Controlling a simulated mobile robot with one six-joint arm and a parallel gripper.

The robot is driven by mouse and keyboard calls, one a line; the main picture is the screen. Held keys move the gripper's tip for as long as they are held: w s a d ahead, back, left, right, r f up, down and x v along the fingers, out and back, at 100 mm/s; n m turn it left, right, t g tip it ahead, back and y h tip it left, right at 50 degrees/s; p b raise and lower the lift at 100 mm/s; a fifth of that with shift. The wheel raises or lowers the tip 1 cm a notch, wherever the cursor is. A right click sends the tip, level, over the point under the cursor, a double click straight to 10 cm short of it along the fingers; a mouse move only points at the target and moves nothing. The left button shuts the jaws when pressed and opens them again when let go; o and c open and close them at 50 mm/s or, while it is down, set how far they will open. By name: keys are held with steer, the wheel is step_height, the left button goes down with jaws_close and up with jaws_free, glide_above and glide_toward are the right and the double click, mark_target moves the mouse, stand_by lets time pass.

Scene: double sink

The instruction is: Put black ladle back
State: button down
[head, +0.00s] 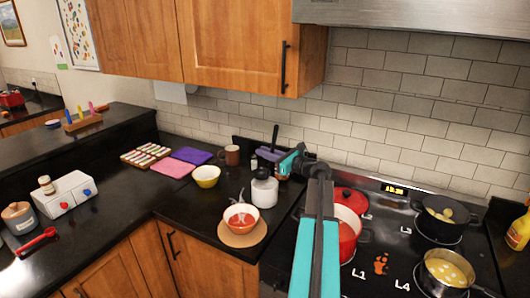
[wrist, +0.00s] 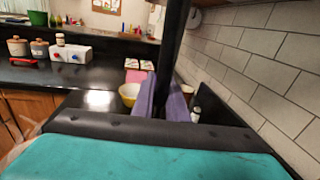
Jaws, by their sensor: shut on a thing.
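My gripper (head: 266,154) has purple fingers and is above the counter left of the stove. In the wrist view its two fingers (wrist: 160,100) are closed around a dark upright shaft. That shaft is the black ladle's handle (wrist: 173,35). In the head view the top of the black ladle (head: 275,133) sticks up just above the fingers against the tiles. The ladle's lower end is hidden, so I cannot tell whether it touches anything.
A white jar with a black lid (head: 264,192) stands below my gripper. Around it are an orange bowl (head: 241,217), a yellow bowl (head: 206,176) and a brown mug (head: 232,155). A red pot (head: 346,226) stands on the stove at right. The tiled wall (head: 350,110) is close behind.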

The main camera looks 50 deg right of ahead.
steer(key=shift+f, duration=0.4)
steer(key=c, duration=1.8)
jaws_free()
steer(key=shift+o, duration=0.2)
steer(key=shift+s+d+b, duration=0.1)
steer(key=shift+s+b, duration=0.25)
steer(key=shift+s, duration=0.25)
steer(key=s+d+b, duration=0.1)
steer(key=s+b, duration=0.3)
steer(key=s, duration=0.6)
steer(key=shift+s, duration=0.4)
steer(key=shift+r, duration=0.2)
